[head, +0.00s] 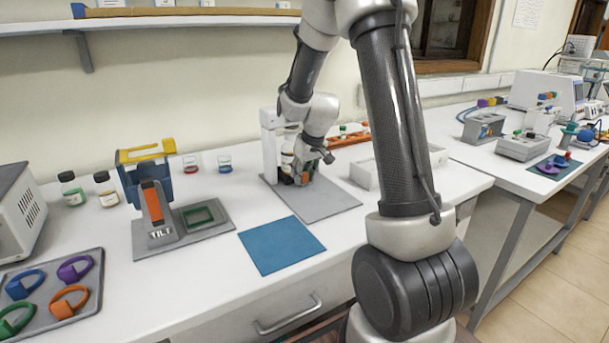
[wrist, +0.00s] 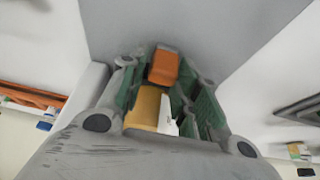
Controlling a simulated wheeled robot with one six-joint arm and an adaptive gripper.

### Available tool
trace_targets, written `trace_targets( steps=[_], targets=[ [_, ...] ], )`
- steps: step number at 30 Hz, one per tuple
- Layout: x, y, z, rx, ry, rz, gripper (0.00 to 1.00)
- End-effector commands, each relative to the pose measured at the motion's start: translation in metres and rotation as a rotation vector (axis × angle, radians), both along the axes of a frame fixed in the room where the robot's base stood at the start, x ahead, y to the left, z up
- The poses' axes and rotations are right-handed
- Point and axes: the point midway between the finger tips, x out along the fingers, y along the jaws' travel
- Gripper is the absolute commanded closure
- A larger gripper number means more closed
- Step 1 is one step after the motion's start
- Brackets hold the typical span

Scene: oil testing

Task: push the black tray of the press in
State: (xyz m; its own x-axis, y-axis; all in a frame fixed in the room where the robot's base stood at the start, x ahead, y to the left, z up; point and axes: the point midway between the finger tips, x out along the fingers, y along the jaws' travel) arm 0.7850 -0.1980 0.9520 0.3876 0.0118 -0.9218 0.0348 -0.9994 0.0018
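The press (head: 270,145) shows as a white upright body on a grey base plate (head: 325,208) at the back of the bench. My gripper (head: 308,176) is low over this plate, at the press's front, and hides part of it. In the wrist view my gripper (wrist: 168,92) has its green-padded fingers on both sides of an orange block (wrist: 164,66) and a yellow-tan piece with a white edge (wrist: 146,106). I cannot tell whether the pads touch them. I cannot make out the black tray in either view.
A blue mat (head: 281,245) lies in front of the press plate. Left of it stands a tilt stand (head: 156,222) with a yellow and blue holder. A white open box (head: 372,176) and an orange rack (head: 345,137) are close on the right.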

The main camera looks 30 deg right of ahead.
Motion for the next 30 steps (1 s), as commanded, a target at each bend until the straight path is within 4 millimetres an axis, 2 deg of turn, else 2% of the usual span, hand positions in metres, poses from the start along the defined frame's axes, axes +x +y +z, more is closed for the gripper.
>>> trace_targets(
  steps=[10,14,24,30],
  targets=[
    [-0.002,0.0,-0.001,0.001,0.005,-0.001,0.54],
    [-0.005,0.0,0.008,0.002,0.002,-0.001,0.54],
    [-0.032,-0.001,0.075,0.002,-0.001,-0.001,0.54],
    [-0.044,-0.001,0.102,0.001,0.003,0.0,0.54]
  ],
)
